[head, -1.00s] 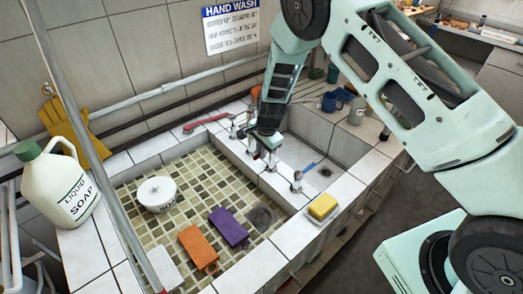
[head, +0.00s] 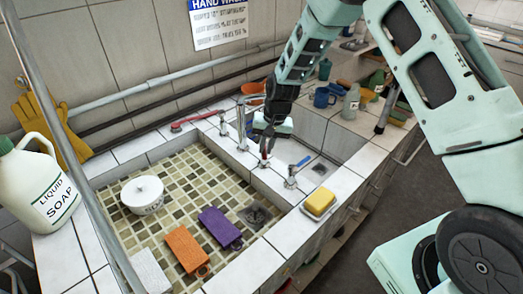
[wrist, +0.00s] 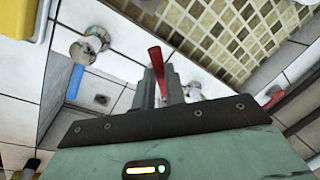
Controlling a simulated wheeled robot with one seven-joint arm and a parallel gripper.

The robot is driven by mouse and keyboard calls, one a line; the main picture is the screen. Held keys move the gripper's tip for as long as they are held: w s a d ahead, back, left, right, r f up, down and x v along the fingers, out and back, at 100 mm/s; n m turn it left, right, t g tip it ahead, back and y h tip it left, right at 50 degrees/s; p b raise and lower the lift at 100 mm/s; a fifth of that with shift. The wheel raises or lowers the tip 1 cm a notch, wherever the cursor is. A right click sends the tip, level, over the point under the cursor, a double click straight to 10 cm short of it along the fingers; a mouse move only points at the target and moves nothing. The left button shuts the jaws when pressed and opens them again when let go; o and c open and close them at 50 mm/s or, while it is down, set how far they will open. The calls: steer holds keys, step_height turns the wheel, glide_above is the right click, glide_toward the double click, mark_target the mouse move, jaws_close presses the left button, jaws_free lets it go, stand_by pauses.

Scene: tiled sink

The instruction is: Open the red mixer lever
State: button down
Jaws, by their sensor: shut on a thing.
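The red mixer lever (wrist: 156,60) stands up between the two grey fingers of my gripper (wrist: 161,88) in the wrist view. The fingers are shut on it. In the head view, the lever (head: 264,157) is a small red spot on the ledge between the two basins, and my gripper (head: 266,148) is right above it. The fingers hide the lower part of the lever and much of the mixer body beneath. Chrome tap parts (head: 241,125) stand just left of my gripper.
A second chrome fitting (head: 291,176) stands to the right, near a yellow sponge (head: 320,202) and a blue-handled brush (head: 302,161) in the right basin.

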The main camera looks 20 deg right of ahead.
steer(key=shift+w+d+n+g+b, duration=0.1)
steer(key=shift+d+n+g+b, duration=0.2)
steer(key=shift+d+n, duration=0.7)
steer(key=shift+w+d+n+g+b, duration=0.1)
steer(key=shift+d+n+g+b, duration=0.2)
steer(key=shift+n, duration=1.3)
steer(key=shift+d+n+g+b, duration=0.2)
steer(key=shift+d+n+b, duration=0.3)
steer(key=shift+n, duration=0.8)
steer(key=shift+d, duration=0.1)
steer(key=c, duration=1.5)
jaws_free()
steer(key=shift+o, duration=0.2)
steer(key=w+d+r+b, duration=0.1)
steer(key=d+r+b, duration=0.1)
steer(key=r, duration=1.5)
steer(key=shift+d+b, duration=0.4)
steer(key=shift+d, duration=0.2)
steer(key=shift+w, duration=0.1)
